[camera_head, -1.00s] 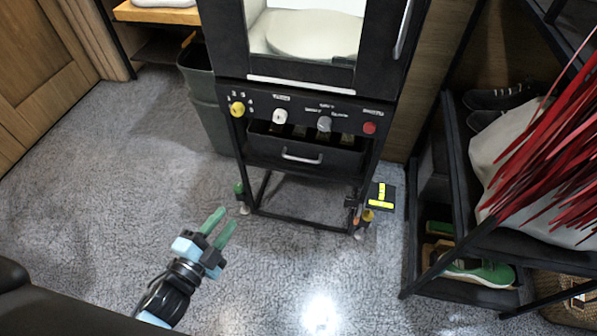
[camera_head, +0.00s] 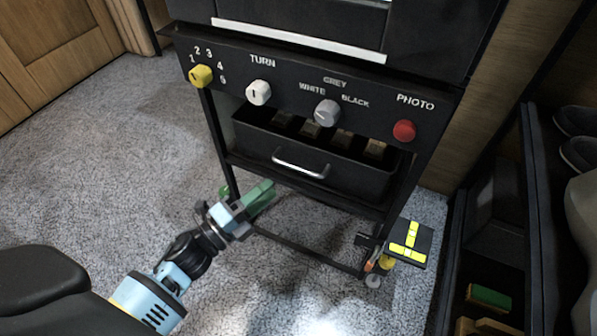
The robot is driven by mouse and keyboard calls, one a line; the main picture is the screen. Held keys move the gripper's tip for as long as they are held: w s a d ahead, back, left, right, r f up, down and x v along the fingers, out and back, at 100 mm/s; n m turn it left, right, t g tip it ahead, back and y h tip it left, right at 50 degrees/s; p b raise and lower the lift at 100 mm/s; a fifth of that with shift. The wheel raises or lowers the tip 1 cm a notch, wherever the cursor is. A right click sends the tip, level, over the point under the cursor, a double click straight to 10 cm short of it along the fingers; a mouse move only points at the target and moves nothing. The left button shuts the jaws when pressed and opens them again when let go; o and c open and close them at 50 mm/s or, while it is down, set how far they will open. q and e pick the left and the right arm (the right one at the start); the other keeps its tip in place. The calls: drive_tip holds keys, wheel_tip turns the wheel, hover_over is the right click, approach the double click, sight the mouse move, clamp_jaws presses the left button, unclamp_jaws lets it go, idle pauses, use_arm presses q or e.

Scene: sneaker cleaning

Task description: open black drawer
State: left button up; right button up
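The black drawer (camera_head: 315,165) sits in the lower part of a black cabinet, under a panel of knobs. Its front carries a silver bar handle (camera_head: 300,165). Several small pale blocks show over its front edge; I cannot tell how far it is pulled out, if at all. My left gripper (camera_head: 264,194), with green fingers, is at the lower left of the handle in the view, in front of the cabinet's frame. It is apart from the handle and holds nothing visible. Its fingers partly overlap in this view but look open. My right gripper is not in view.
The panel holds a yellow knob (camera_head: 201,76), a white knob (camera_head: 258,92), a grey knob (camera_head: 327,113) and a red button (camera_head: 404,131). A black pad with yellow marks (camera_head: 409,244) is by the right leg. A dark shelf (camera_head: 487,230) stands right. Carpet at left is clear.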

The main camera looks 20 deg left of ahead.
use_arm(q)
drive_tip(key=shift+r, duration=0.1)
drive_tip(key=b+x, duration=0.1)
drive_tip(key=x, duration=0.6)
drive_tip(key=shift+w+d, duration=0.15)
drive_tip(key=shift+w, duration=0.15)
drive_tip(key=shift+c, duration=0.3)
clamp_jaws()
